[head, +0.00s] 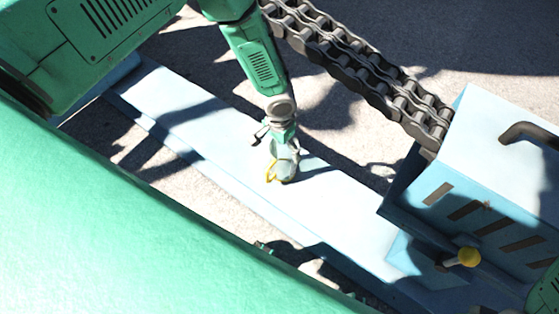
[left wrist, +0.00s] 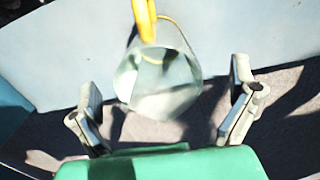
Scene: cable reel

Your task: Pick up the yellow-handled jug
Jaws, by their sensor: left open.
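The jug (head: 284,170) is small, clear and glassy with a yellow handle on its left side. It is on the pale blue beam (head: 190,108), in the middle of the head view. My left gripper (head: 277,138) is directly at the jug's top end and partly covers it. In the left wrist view the jug (left wrist: 158,88) lies between the two spread fingers, with visible gaps on both sides. Its yellow handle (left wrist: 145,20) points to the top of that view. The left gripper is open and holds nothing. My right gripper is not visible.
A heavy chain (head: 360,70) runs down to a light blue box (head: 500,150) with dark slots and a dark handle at the right. A yellow knob (head: 468,257) sticks out of its front. Grey ground (head: 210,50) with dark shadows surrounds the beam.

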